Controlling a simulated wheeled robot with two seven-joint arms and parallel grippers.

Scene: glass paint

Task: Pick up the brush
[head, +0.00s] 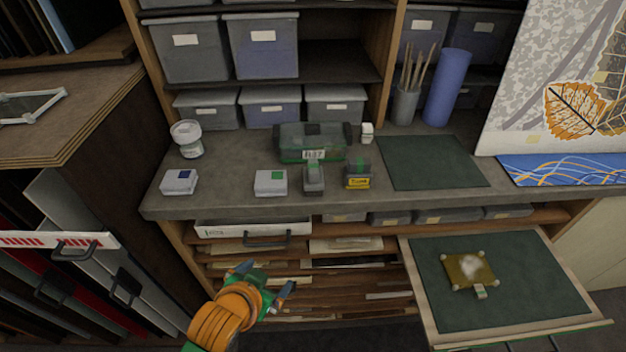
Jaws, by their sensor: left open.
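Several thin brush-like sticks (414,70) stand upright in a grey cup (404,106) at the back of the grey counter. I cannot tell which of them, if any, is the task's brush. A small upright grey item (313,180) stands near the counter's front edge; its kind is unclear. My left gripper (266,279) is open and empty, low in front of the shelves below the counter. It is well apart from the cup and from everything on the counter. My right gripper is not in view.
The counter (230,185) holds small boxes, a white-lidded jar (187,139), a dark green case (310,143), a blue roll (447,88) and a bare green mat (432,162). A pulled-out drawer (420,290) at right holds a yellowish plate (468,270).

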